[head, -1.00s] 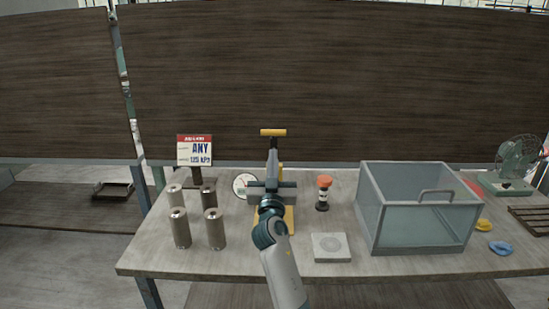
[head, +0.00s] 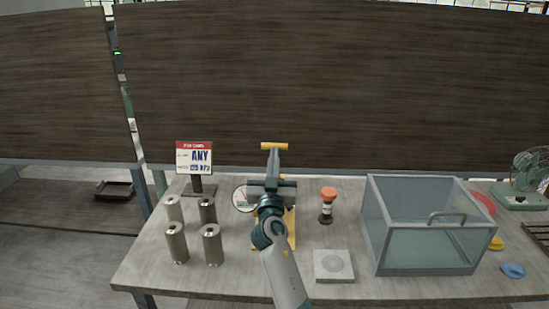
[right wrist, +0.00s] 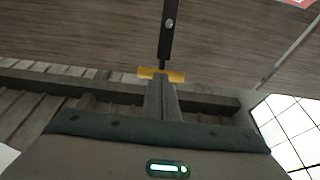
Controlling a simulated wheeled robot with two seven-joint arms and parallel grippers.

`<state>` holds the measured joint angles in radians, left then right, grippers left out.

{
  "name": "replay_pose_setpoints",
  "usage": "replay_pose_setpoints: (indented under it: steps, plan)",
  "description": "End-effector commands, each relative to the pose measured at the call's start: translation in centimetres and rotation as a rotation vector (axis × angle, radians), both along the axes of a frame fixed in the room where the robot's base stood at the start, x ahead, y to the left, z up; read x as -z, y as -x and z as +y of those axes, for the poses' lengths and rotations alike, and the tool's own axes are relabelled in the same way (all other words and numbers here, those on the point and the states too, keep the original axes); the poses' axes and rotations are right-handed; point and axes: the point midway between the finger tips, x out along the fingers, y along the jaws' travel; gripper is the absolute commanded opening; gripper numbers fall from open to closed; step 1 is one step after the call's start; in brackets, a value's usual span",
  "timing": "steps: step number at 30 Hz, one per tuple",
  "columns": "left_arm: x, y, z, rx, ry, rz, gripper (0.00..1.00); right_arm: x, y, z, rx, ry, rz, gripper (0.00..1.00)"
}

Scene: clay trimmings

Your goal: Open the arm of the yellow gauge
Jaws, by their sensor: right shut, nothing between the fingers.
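The yellow gauge stands on the table behind my right arm. Its yellow base (head: 289,232) shows beside my wrist, and a round white dial (head: 241,199) shows at its left. Its yellow crossbar handle (head: 275,146) is at the top; in the right wrist view the handle (right wrist: 176,76) sits at the end of a dark arm with a bolt (right wrist: 168,24). My right gripper (head: 273,153) is shut and empty, its fingertips at or just short of the handle; I cannot tell whether they touch. My gripper hides most of the gauge's middle. My left gripper is out of view.
Several metal cylinders (head: 177,243) and a sign (head: 194,158) stand at left. An orange-topped post (head: 328,195) and a pale square block (head: 333,266) are right of my arm. A glass box (head: 424,250) with a handle stands farther right. A fan (head: 527,175) is behind it.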

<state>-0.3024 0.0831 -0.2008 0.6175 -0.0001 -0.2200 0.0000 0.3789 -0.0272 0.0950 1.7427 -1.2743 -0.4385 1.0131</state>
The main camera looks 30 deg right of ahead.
Motion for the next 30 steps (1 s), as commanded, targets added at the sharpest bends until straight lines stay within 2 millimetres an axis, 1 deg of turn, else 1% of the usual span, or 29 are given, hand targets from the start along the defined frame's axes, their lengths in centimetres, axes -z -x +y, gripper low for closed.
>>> replay_pose_setpoints:
  steps: [5,12,16,30]
  plan:
    - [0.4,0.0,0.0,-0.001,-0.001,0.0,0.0,-0.3,-0.4,-0.3,0.001,0.0,-0.001,0.0]
    - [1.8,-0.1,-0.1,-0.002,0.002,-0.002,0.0,-2.1,-2.5,-1.6,0.0,0.0,-0.004,0.0]
    - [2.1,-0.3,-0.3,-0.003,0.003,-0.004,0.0,-2.8,-3.3,-2.1,0.001,-0.001,-0.002,0.0]
    - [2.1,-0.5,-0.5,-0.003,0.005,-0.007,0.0,-2.9,-3.4,-2.1,0.0,0.001,0.0,0.0]
